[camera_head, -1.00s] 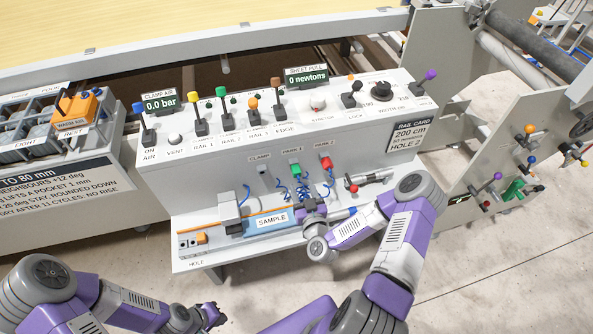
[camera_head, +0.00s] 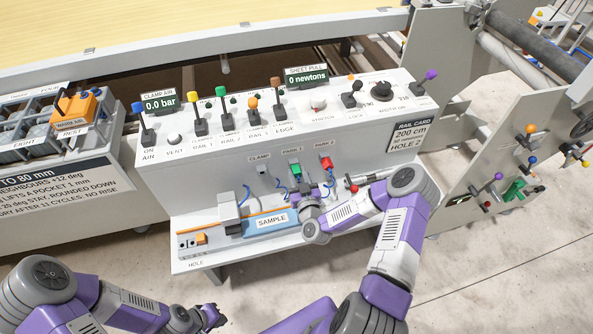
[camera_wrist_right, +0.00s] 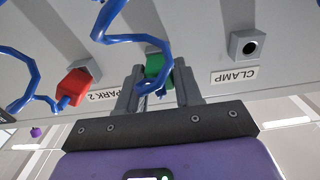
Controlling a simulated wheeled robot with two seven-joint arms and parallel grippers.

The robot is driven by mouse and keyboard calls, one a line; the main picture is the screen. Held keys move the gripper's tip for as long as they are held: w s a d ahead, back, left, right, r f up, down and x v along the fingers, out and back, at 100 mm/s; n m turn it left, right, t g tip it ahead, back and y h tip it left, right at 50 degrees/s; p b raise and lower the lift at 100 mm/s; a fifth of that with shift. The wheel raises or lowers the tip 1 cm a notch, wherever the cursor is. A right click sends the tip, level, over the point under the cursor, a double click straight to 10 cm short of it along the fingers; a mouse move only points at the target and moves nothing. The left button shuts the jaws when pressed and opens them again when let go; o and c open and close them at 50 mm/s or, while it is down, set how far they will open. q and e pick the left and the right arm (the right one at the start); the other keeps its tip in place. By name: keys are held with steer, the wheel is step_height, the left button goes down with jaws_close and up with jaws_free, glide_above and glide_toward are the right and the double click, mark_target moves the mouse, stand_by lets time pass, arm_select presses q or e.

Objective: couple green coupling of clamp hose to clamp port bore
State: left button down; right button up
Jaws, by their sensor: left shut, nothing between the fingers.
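The green coupling (camera_head: 296,169) sits at the port labelled PARK 1 on the console front; it also shows in the right wrist view (camera_wrist_right: 156,66). Its blue hose (camera_wrist_right: 125,38) curls from it. The clamp port bore (camera_head: 262,169), above left of my right gripper in the head view, is an empty dark hole in a grey block in the wrist view (camera_wrist_right: 250,47). My right gripper (camera_wrist_right: 157,82) has a finger on each side of the green coupling; whether they press on it is unclear. My left gripper (camera_head: 217,316) is shut and empty, low at the front, away from the console.
A red coupling (camera_wrist_right: 74,87) with a blue hose sits at PARK 2, beside the green one. A grey clamp block (camera_head: 229,213) and the SAMPLE plate (camera_head: 271,222) are on the shelf below. A red-knobbed lever (camera_head: 353,188) stands right of my right gripper. Clamp air reads 0.0 bar.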

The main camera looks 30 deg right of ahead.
jaws_close()
steer(key=shift+s, duration=0.15)
steer(key=shift+v, duration=1.65)
